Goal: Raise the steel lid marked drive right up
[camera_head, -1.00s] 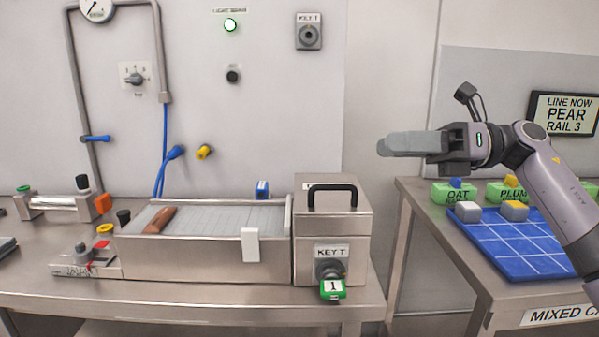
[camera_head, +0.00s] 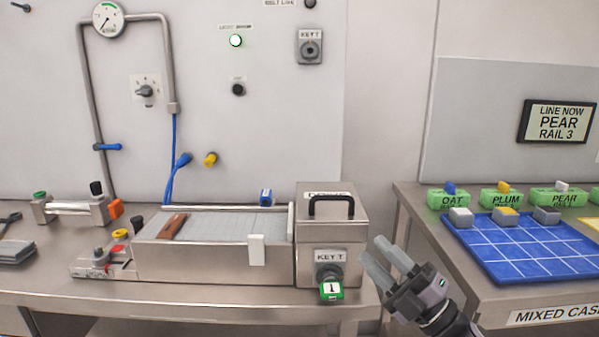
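The steel lid (camera_head: 332,190) tops the steel box at the right end of the belt unit. Its label is partly hidden behind a black handle (camera_head: 331,206) and seems to read DRIVE. The lid looks closed. Below it, the box front (camera_head: 308,266) carries a KEY T plate and a lock with a green tag (camera_head: 331,290) marked 1. My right gripper (camera_head: 386,255) is open and empty, just right of the box and lower than the handle, its fingers pointing up and left. My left gripper is not in view.
The belt unit (camera_head: 200,262) with a white tab and a brown object extends left of the box. A blue gridded tray (camera_head: 530,262) with several blocks lies on the right table. A gap separates the tables. The wall behind carries a KEY T switch (camera_head: 310,46).

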